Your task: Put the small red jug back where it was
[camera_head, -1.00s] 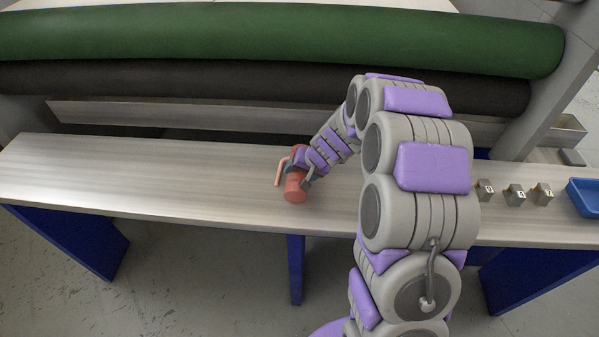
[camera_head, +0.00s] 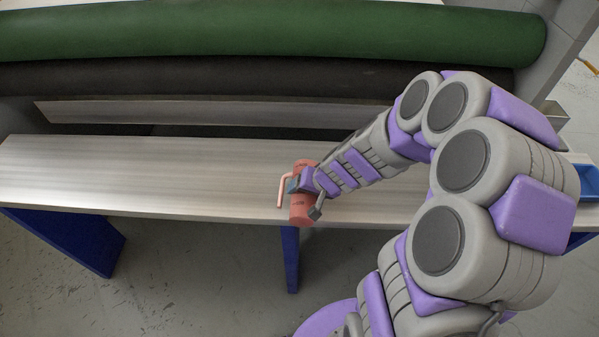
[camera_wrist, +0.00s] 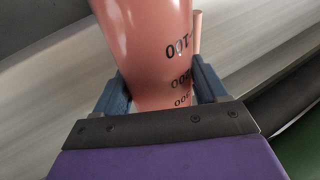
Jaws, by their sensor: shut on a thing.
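The small red jug (camera_head: 301,207) is in my gripper (camera_head: 306,186), over the front part of the pale bench in the head view. Its handle sticks out to the left. In the wrist view the jug (camera_wrist: 148,45) fills the middle, with dark printed markings on its side. The blue-grey fingers of my gripper (camera_wrist: 162,90) press on it from both sides. The jug looks tilted in the wrist view. I cannot tell whether its base touches the bench.
The pale bench (camera_head: 120,175) is clear to the left of the jug. A green roll (camera_head: 250,35) and a black roll (camera_head: 230,80) lie along the back. A blue tray (camera_head: 588,183) stands at the right edge, partly behind my arm. Blue legs (camera_head: 290,258) hold the bench.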

